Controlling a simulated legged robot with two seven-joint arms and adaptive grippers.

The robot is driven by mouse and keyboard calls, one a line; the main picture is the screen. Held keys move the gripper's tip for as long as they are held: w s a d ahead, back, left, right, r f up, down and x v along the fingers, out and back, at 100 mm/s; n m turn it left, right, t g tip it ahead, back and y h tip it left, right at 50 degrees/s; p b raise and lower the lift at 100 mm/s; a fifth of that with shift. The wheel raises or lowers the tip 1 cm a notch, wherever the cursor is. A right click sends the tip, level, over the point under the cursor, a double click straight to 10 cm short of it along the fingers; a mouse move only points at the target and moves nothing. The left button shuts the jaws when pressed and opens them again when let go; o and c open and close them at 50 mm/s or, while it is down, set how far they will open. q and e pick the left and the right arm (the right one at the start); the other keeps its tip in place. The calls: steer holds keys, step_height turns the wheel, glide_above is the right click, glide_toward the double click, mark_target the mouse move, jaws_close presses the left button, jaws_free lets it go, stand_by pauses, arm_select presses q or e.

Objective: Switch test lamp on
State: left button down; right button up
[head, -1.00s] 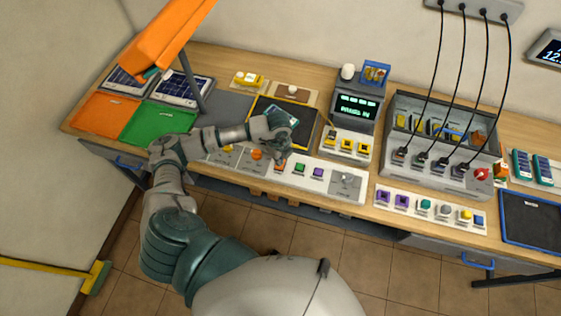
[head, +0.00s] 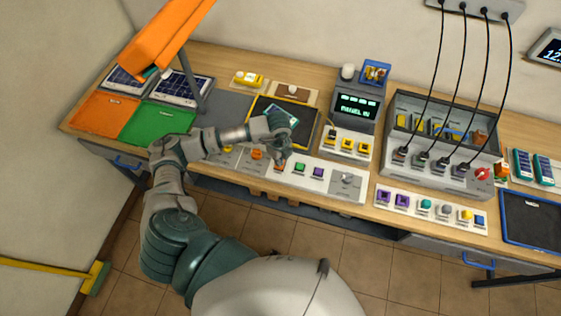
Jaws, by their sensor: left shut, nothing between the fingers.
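The orange lamp (head: 160,42) hangs over the left end of the bench on a dark post. A white control strip (head: 320,177) runs along the front edge, with an orange button (head: 257,154), a green button (head: 299,167), a purple button (head: 318,172) and a toggle plate (head: 346,182). My left gripper (head: 284,153) is shut and empty, pointing down over the strip near an orange-red control (head: 280,166). I cannot tell whether it touches it. The arm hides part of the strip's left side. My right gripper is not in view.
A black mat with a device (head: 283,113) lies behind the gripper. A meter with a green display (head: 357,106) stands to its right, then a grey charging box (head: 395,105) with black cables. Orange (head: 97,113) and green trays (head: 155,123) are at left.

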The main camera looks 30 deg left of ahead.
arm_select(q)
steer(key=shift+f+b, duration=0.55)
steer(key=shift+f, duration=0.25)
stand_by(0.4)
steer(key=shift+r+p, duration=2.65)
steer(key=shift+r, duration=0.9)
